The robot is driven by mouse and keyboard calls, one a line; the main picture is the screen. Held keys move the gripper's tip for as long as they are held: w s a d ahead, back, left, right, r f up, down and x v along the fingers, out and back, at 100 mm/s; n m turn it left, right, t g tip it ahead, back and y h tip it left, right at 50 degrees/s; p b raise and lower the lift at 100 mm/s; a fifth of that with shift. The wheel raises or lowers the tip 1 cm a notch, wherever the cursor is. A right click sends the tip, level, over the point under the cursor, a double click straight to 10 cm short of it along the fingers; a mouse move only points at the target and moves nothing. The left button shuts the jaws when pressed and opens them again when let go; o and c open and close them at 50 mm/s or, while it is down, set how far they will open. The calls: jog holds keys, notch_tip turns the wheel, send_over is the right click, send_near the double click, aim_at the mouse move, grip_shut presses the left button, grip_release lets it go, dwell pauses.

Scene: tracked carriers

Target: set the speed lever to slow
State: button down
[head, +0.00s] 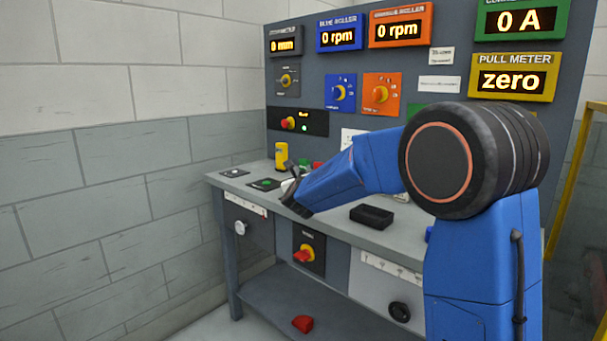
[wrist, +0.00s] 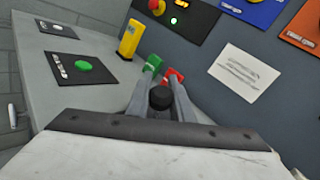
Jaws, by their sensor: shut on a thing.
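A black round knob (wrist: 160,98), which looks like the top of the speed lever, sits between the two grey fingers of my gripper (wrist: 160,92) in the wrist view. The fingers are shut on it. The lever's stem and any slow or fast marks are hidden. Just beyond the fingers are a green block (wrist: 153,63) and a red block (wrist: 174,76); any writing on them is too small to read. In the head view my gripper (head: 290,187) is low over the bench top, and the arm hides the knob.
A yellow post (wrist: 130,38) stands on the bench left of the fingers. A green button (wrist: 83,65) on a black plate lies further left. The upright panel (head: 300,84) with dials and displays rises behind. A black block (head: 371,216) lies on the bench top (head: 335,223).

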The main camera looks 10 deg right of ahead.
jog(key=shift+w+d+r+m+g, duration=0.15)
jog(key=shift+w+d+m+g, duration=0.1)
jog(key=shift+d+m+g, duration=0.15)
jog(key=shift+w+d, duration=0.55)
jog(key=shift+d, duration=0.15)
jog(key=c, duration=1.6)
grip_release()
jog(key=shift+d+f, duration=0.15)
jog(key=shift+f, duration=0.1)
jog(key=shift+o, duration=0.2)
jog(key=shift+r, duration=0.1)
jog(key=shift+s+a+r, duration=0.1)
jog(key=shift+s+a, duration=0.15)
jog(key=shift+s, duration=0.25)
jog(key=v, duration=1.6)
jog(key=shift+s+d, duration=0.1)
jog(key=shift+s, duration=0.1)
